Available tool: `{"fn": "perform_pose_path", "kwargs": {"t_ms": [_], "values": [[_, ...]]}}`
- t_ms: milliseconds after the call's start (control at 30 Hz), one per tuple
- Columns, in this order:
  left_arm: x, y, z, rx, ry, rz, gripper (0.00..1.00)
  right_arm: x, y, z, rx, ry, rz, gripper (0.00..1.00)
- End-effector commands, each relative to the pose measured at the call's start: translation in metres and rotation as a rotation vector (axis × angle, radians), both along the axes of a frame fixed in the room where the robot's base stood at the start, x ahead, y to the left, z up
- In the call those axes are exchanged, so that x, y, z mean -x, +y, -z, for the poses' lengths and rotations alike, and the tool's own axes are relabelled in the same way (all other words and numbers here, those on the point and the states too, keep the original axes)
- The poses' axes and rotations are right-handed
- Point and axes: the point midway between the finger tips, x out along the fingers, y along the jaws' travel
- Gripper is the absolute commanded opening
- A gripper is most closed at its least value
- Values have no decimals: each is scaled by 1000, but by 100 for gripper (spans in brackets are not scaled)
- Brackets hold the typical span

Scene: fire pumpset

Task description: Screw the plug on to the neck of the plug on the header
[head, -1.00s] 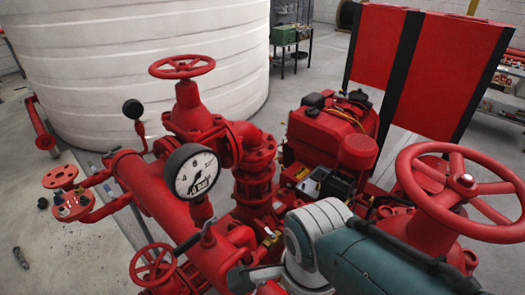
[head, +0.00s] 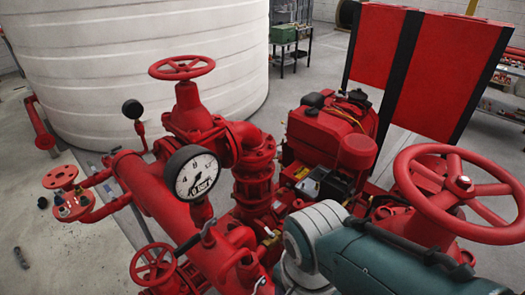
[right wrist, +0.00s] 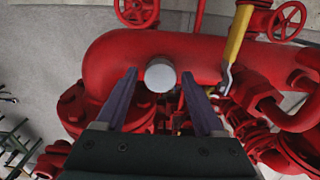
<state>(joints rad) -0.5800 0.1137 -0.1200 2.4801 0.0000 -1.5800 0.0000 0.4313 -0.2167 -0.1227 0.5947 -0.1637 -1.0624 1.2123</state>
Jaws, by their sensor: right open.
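A round, light-grey plug-like cap (right wrist: 160,74) stands on the red header pipe (right wrist: 205,52) in the right wrist view, its flat end facing the camera. My right gripper (right wrist: 160,88) is open, with one finger on each side of the cap and a visible gap to each. I cannot tell whether a separate neck lies beneath the cap. In the head view my right arm comes in from the lower right over the pump set, and its gripper cannot be made out clearly. My left gripper is not in view.
A pressure gauge (head: 191,173) and red handwheels (head: 181,67) rise around the pipework. A large handwheel (head: 463,188) stands close to my right arm. A yellow-handled lever (right wrist: 238,35) lies right of the cap. A white tank (head: 140,60) stands behind.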

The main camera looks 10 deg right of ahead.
Motion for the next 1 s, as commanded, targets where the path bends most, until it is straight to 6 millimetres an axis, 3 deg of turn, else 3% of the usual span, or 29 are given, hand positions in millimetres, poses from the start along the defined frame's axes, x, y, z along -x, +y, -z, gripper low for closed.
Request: {"fn": "perform_pose_path", "kwargs": {"t_ms": [833,1000], "values": [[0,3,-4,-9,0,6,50,0,0,0,1,0,-896,70],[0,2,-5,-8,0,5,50,0,0,0,1,0,-1140,70]]}}
